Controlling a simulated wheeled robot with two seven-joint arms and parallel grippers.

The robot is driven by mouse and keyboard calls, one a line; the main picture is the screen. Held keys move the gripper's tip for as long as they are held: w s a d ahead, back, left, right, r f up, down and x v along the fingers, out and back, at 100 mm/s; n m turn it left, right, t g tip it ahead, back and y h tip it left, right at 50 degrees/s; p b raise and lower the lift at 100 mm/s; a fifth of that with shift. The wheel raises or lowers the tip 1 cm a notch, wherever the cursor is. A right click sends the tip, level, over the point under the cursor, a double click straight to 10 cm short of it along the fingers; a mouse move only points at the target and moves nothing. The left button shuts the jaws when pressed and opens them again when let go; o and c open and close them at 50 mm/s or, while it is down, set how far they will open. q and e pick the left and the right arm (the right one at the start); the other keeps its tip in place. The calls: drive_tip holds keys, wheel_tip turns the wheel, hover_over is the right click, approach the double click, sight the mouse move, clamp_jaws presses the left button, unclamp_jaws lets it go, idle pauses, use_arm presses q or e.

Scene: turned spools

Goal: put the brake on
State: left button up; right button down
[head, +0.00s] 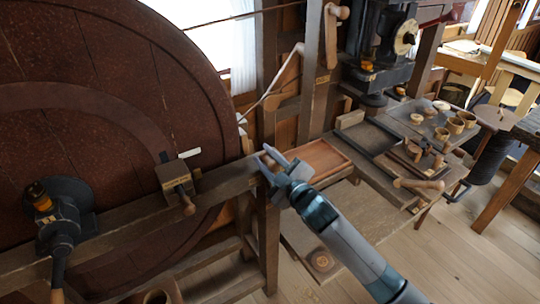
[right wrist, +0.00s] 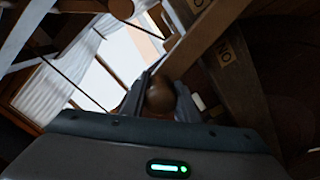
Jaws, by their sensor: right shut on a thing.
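My right gripper (head: 272,160) is at the end of the wooden beam in front of the big wheel. It is shut on a brown knob (right wrist: 160,97), which shows between the fingers in the right wrist view. In the head view the fingers mostly hide this knob, and I cannot trace what it is fixed to. The large dark-red wheel (head: 110,60) fills the left of the head view. A wooden block with a small handle (head: 174,177) sits against the wheel on the beam. An ON plate (right wrist: 228,50) appears upside down on a dark post in the wrist view. My left gripper is out of view.
A shallow wooden tray (head: 318,160) lies on the bench just right of my gripper. A lever with a wooden knob (head: 338,11) is on the upright post behind. A black machine (head: 385,50) and small cups (head: 456,125) stand further right. The floor (head: 440,250) is clear at lower right.

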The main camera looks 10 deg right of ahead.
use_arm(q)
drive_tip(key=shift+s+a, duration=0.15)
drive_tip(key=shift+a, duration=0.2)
use_arm(e)
drive_tip(key=shift+f, duration=0.15)
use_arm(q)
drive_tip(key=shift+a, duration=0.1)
use_arm(e)
drive_tip(key=c, duration=1.4)
unclamp_jaws()
drive_tip(key=shift+a, duration=0.15)
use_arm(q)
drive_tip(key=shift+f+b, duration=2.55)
use_arm(e)
drive_tip(key=shift+v, duration=8.7)
